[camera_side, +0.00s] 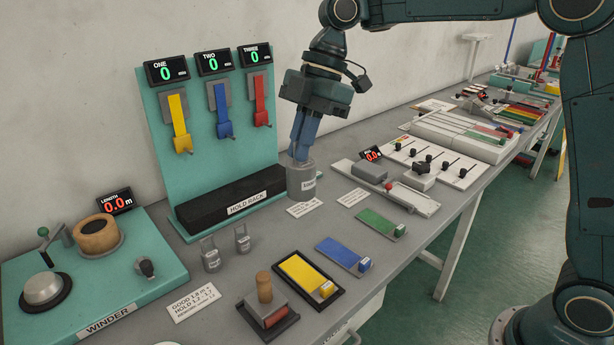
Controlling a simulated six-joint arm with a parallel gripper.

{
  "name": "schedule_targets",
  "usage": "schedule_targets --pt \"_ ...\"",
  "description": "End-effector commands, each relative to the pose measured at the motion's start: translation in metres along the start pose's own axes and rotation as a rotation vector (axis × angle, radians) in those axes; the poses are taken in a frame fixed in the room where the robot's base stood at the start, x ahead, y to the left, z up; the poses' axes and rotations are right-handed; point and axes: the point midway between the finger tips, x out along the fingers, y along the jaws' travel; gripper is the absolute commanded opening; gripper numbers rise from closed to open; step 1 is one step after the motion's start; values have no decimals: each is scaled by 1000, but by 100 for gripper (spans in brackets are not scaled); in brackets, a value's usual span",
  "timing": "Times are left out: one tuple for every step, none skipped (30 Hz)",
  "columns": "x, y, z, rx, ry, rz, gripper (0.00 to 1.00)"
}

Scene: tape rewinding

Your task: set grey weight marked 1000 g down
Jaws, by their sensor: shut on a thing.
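My gripper (303,140) points down over the bench, to the right of the black hold rack, and its fingers are shut on the top of the grey weight (302,184). The weight is a grey cylinder with a small label on its front, too small to read for sure. It stands upright at or just above the bench surface; I cannot tell whether it touches. Its top is partly hidden by the fingers.
The hold rack (233,199) stands close on the left, under a teal board (158,104) with yellow, blue and red hanging straps. Two smaller grey weights (210,256) stand in front. Paper cards (304,208) lie near the weight. A grey slider device (386,186) lies right.

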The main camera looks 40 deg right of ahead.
Motion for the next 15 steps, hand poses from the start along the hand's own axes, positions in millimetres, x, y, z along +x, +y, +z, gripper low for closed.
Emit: schedule_targets --pt "-1 0 -1 -2 2 4 0" --pt "0 0 -1 -2 2 4 0" --pt "1 0 0 -3 3 4 0" --pt "2 0 0 -3 3 3 0" --pt "3 0 0 -3 4 3 0" --pt "5 0 1 -1 4 3 0" --pt "7 0 2 -2 4 3 0" --pt "9 0 3 -2 4 2 0" --pt "13 0 4 -1 4 1 0" --pt "15 0 5 -2 4 1 0" --pt "18 0 6 -1 4 2 0" --pt "22 0 8 -1 3 2 0" --pt "25 0 10 -2 2 2 0" --pt "28 0 11 0 1 1 0" --pt "35 0 13 0 3 1 0"
